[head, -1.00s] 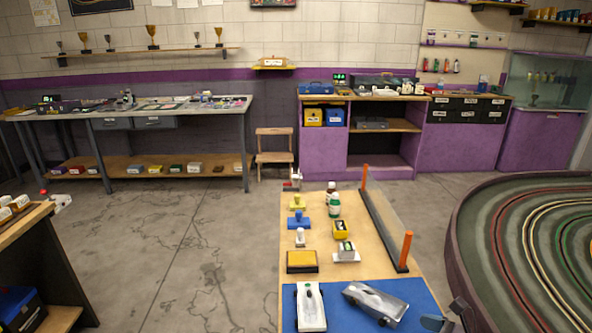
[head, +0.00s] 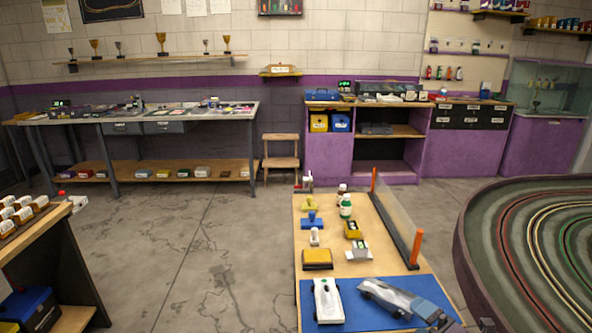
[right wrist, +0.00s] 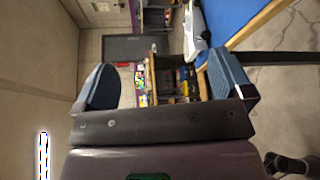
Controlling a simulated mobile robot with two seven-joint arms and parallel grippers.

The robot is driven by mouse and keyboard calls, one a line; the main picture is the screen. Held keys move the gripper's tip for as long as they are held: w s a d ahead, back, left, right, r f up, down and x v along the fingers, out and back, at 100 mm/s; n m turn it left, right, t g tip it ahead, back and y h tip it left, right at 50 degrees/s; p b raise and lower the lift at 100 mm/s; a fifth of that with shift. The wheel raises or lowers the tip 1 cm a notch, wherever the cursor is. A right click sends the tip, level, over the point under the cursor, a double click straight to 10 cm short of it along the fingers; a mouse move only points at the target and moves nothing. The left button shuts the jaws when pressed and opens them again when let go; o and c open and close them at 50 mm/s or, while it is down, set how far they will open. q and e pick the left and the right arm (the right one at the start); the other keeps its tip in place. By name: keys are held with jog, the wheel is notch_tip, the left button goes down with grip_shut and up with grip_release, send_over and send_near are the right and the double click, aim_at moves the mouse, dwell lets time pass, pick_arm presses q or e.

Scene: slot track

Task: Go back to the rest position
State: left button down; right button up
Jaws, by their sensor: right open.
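My right gripper (head: 458,318) is at the bottom edge of the head view, just right of the blue mat (head: 270,296) and close to the silver car (head: 385,296). In the right wrist view its two blue fingers (right wrist: 165,80) stand wide apart with only background between them. A white car (head: 327,303) lies on the mat, left of the silver car; a white car shape also shows beyond the fingers in the right wrist view (right wrist: 194,30). My left gripper is in neither view.
The wooden table (head: 332,282) carries a yellow-topped block (head: 317,258), stamps, a green-and-white bottle (head: 346,207) and a clear panel between orange posts (head: 416,247). The slot track (head: 470,262) stands right. A shelf unit (head: 75,262) stands left. Floor between is clear.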

jog(key=s+f+m+g+h, duration=0.1)
jog(key=s+f+m+h, duration=0.1)
jog(key=s+f+m, duration=0.3)
jog(key=s+f+m+g+h, duration=0.1)
jog(key=s+f+m+h, duration=0.2)
jog(key=s+m, duration=0.8)
jog(key=s+f+m+g+h, duration=0.1)
jog(key=s+f+m+h, duration=0.1)
jog(key=s+f+m, duration=0.4)
jog(key=s+m, duration=0.2)
jog(key=m, duration=0.1)
jog(key=shift+d+f+h, duration=0.3)
jog(key=shift+d+f, duration=0.05)
jog(key=shift+d, duration=0.05)
jog(key=shift+s, duration=0.1)
